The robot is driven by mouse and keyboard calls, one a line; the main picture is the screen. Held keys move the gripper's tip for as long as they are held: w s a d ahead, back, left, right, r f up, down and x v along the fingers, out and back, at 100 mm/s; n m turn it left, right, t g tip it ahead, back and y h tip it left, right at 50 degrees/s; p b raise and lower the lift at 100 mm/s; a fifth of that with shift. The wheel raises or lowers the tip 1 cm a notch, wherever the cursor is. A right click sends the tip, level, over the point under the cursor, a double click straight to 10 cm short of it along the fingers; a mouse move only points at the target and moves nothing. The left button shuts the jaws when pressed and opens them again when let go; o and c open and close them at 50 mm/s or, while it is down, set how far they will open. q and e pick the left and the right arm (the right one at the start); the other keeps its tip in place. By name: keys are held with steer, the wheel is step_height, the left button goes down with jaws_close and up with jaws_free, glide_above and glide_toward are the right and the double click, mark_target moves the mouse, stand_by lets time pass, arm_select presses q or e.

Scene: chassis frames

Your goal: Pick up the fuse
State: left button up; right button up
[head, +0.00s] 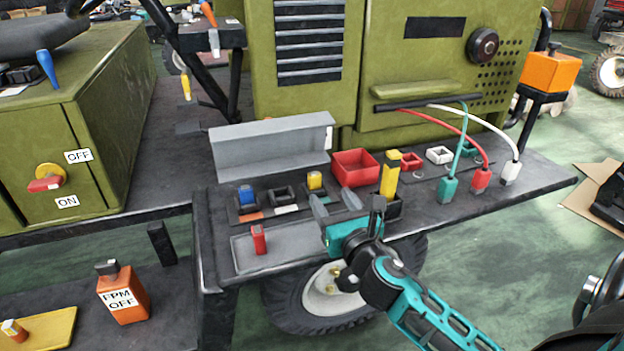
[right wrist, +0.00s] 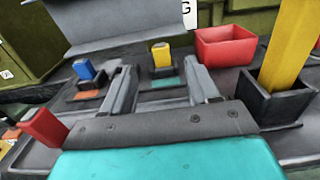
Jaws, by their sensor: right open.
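A red fuse (head: 258,240) stands on the grey tray (head: 290,259) at the front left of the bench. It also shows at the left edge of the right wrist view (right wrist: 45,127). A blue fuse (head: 246,194) and a yellow fuse (head: 315,180) sit in black sockets behind the tray. An empty black socket (head: 282,195) lies between them. My right gripper (head: 335,204) is open, to the right of the red fuse and in front of the yellow one. Nothing shows between its fingers (right wrist: 162,88). My left gripper is not in view.
A raised grey cover (head: 270,145) stands behind the sockets. A red bin (head: 355,168) and a tall yellow block (head: 390,173) in a black holder stand to the right. Teal, red and white cable plugs (head: 480,180) stand farther right. An orange bottle (head: 123,295) is lower left.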

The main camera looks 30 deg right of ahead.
mark_target(315, 173)
steer(key=b+x, duration=0.1)
steer(key=x, duration=0.9)
steer(key=shift+w, duration=0.4)
steer(key=c, duration=1)
steer(key=shift+c, duration=0.2)
